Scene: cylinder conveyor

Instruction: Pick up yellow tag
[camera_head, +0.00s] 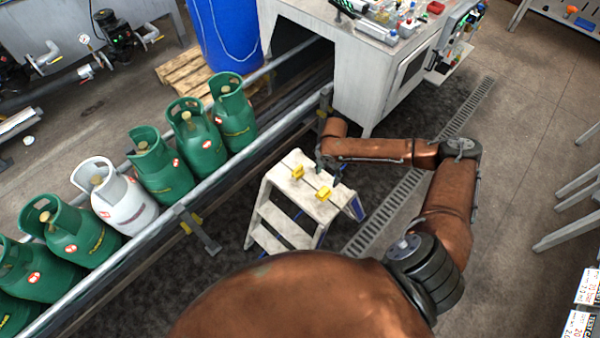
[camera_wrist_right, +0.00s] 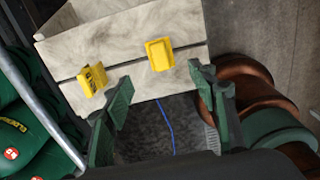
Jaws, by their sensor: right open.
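Two yellow tags rest on the top of a pale step stool (camera_head: 277,212). In the head view one yellow tag (camera_head: 297,172) is at the back left and the other yellow tag (camera_head: 324,193) is nearer the front right. In the right wrist view, one tag (camera_wrist_right: 92,78) lies left, close to the left finger, and the other tag (camera_wrist_right: 160,54) lies beyond the gap between the fingers. My right gripper (camera_head: 321,167) is at the stool's far edge; its green fingers (camera_wrist_right: 160,88) are spread apart with nothing between them. My left gripper is not in view.
Green gas cylinders (camera_head: 199,137) and one white cylinder (camera_head: 118,197) stand in a row on the conveyor (camera_head: 188,198) left of the stool. A grey machine cabinet (camera_head: 358,75) stands behind. A blue barrel (camera_head: 228,40) is at the back.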

